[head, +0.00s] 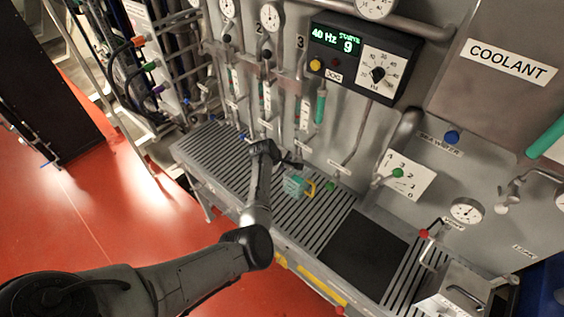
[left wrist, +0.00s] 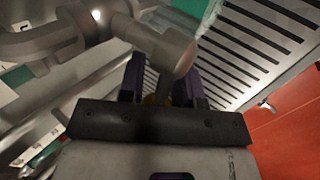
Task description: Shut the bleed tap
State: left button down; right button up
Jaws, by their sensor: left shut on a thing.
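My left gripper (head: 288,161) is in front of the lower pipes of the sight-tube columns, just above the slatted bench. In the left wrist view its dark fingers (left wrist: 160,92) are closed around a small yellowish part (left wrist: 157,99) under a thick grey pipe end (left wrist: 172,55). This part looks like the handle of the bleed tap; most of it is hidden by the fingers and the gripper body, so its turn angle cannot be told. My right gripper is in neither view.
A teal can (head: 293,186) with a yellow handle stands on the slatted bench (head: 325,215), close to the gripper. A green knob (head: 397,172) on a lever and a red-knobbed valve (head: 423,233) stick out at right. A control box (head: 362,62) hangs above. Red floor (head: 110,215) is open at left.

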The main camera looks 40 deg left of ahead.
pick_arm(q)
jog(key=c, duration=1.2)
grip_release()
jog(key=shift+f, duration=0.1)
jog(key=v, duration=1.3)
jog(key=shift+s+r+p, duration=0.2)
jog(key=shift+r+p, duration=0.1)
jog(key=shift+r, duration=0.05)
